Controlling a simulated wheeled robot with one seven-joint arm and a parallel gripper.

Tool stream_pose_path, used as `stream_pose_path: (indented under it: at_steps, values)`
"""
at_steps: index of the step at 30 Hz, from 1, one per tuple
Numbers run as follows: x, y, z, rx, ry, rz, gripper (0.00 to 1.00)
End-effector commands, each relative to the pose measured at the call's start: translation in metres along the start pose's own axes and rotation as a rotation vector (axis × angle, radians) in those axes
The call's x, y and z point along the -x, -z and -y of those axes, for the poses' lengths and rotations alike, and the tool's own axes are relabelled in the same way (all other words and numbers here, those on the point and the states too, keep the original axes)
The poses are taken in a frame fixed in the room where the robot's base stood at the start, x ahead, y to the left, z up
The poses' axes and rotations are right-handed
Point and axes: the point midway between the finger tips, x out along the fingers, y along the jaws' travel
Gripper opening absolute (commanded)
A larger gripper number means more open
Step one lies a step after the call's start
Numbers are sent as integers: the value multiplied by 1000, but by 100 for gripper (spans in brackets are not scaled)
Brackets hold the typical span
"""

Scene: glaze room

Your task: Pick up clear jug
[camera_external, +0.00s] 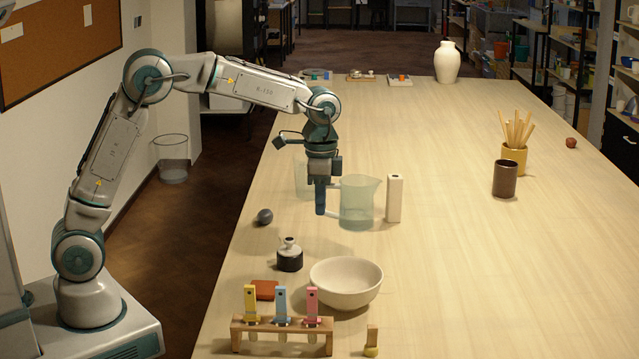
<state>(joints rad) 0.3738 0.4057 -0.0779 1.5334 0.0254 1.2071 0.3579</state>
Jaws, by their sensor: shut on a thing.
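The clear jug (359,205) is greenish, see-through and upright, with its spout to the right and its handle on the left. It is over the near-middle part of the table, just left of a white block. My gripper (321,208) points down at the jug's left side and is shut on its handle. The fingers hide part of the handle. I cannot tell whether the jug's base touches the table.
A second clear vessel (301,178) stands behind my gripper, partly hidden. The white block (394,198) is close on the right. A dark bottle (289,256), a white bowl (346,284) and a wooden rack (282,336) stand nearer. The table's right middle is mostly free.

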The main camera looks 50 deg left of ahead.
Motion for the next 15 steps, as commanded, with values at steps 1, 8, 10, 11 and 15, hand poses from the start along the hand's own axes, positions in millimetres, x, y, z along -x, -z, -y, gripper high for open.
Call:
stream_pose_path:
  at_steps: [1,8,10,11,15]
  values:
    - [3,1,-6,-3,1,-3,0]
    - [14,0,-24,-2,1,-2,0]
    - [17,0,-29,-1,1,-3,0]
    - [18,0,-30,-1,1,-3,0]
    - [22,0,-37,-2,1,-2,0]
